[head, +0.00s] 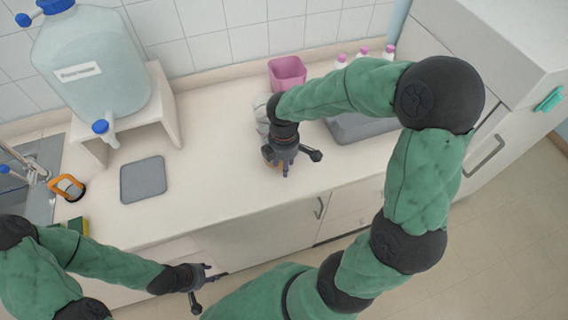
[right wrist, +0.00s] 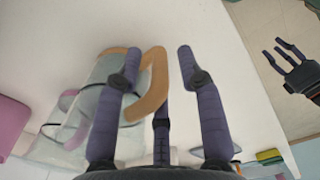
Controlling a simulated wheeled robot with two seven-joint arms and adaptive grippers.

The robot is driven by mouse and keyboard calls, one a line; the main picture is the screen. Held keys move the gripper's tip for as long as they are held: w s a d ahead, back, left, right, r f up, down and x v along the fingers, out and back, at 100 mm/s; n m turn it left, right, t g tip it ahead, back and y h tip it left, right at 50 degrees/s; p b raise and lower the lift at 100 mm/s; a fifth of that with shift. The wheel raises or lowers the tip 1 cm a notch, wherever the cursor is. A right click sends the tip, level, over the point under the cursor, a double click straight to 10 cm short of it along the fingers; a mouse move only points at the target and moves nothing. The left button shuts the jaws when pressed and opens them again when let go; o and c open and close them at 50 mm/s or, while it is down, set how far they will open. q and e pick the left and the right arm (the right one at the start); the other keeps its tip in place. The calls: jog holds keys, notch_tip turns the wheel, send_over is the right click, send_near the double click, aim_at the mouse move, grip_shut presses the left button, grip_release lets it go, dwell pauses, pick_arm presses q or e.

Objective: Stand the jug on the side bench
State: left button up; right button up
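The jug (right wrist: 102,75) has a clear body and an orange handle (right wrist: 158,85). In the head view only a pale part of it (head: 262,115) and a bit of orange show; my right arm hides the rest. My right gripper (head: 286,165) is over the worktop at the jug. In the right wrist view the right gripper (right wrist: 158,60) has its fingers spread, with the handle between them and a clear gap on the right. My left gripper (head: 205,285) is open and empty in front of the worktop edge. Which surface is the side bench, I cannot tell.
A large water carboy (head: 90,65) stands on a stand (head: 168,110) at the left. A grey mat (head: 143,180) lies bare on the worktop (head: 215,190). A pink tub (head: 287,73) and several pink-capped bottles (head: 363,52) stand behind. A sink (head: 38,170) is far left.

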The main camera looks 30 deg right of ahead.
pick_arm(q)
notch_tip(320, 180, up, 3)
jog(key=p, duration=0.2)
jog(key=shift+p, duration=0.4)
pick_arm(e)
notch_tip(320, 180, up, 11)
